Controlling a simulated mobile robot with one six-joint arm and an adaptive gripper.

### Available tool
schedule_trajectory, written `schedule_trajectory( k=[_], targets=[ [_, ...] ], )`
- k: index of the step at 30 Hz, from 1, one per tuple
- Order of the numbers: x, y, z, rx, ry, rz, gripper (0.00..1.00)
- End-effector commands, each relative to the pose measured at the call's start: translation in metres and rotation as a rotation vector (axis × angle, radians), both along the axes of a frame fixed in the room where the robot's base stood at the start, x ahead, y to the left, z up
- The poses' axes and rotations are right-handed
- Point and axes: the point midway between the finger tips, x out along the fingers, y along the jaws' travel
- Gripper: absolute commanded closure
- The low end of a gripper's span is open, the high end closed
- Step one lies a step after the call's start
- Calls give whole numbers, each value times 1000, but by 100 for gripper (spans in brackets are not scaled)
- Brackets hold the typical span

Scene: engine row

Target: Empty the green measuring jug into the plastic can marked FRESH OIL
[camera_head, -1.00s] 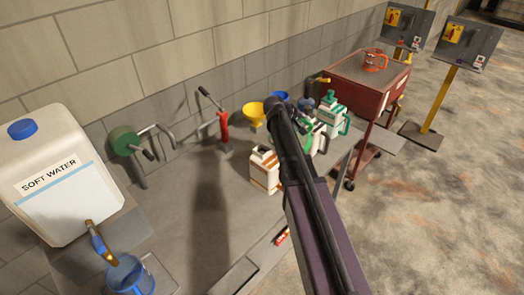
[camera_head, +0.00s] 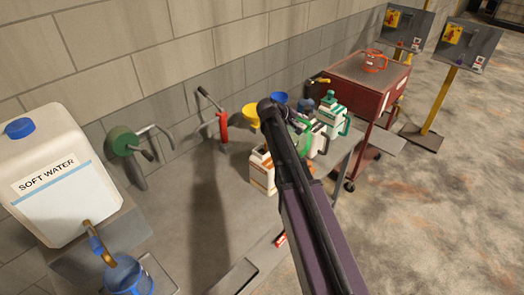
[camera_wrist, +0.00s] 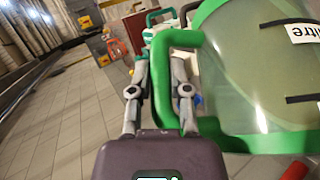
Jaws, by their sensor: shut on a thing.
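The green measuring jug (camera_wrist: 255,75) fills the right of the wrist view, clear-walled with green trim and a label ending in "litre". My gripper (camera_wrist: 160,65) is shut on its green handle (camera_wrist: 185,42). What the jug holds cannot be told. In the head view my arm hides the gripper and most of the jug. White cans stand on the bench around the arm's end: one with orange stripes (camera_head: 262,172), one with green marks (camera_head: 320,140) and one teal and white (camera_head: 333,115). The words FRESH OIL are not legible on any of them.
A yellow funnel (camera_head: 252,114) and a blue funnel (camera_head: 281,97) stand behind the cans. A red hand pump (camera_head: 222,127) and a green reel (camera_head: 124,140) are farther left. A SOFT WATER container (camera_head: 60,180) stands over a blue jug (camera_head: 128,275). A red cabinet (camera_head: 362,88) is at right.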

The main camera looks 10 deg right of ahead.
Motion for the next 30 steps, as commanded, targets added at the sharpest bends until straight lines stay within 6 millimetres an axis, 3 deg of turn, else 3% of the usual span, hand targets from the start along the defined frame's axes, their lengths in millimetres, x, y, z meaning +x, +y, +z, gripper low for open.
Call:
schedule_trajectory(
  k=[30],
  targets=[
    [1, 7, 4, -66, 9, 0, 100]
  ],
)
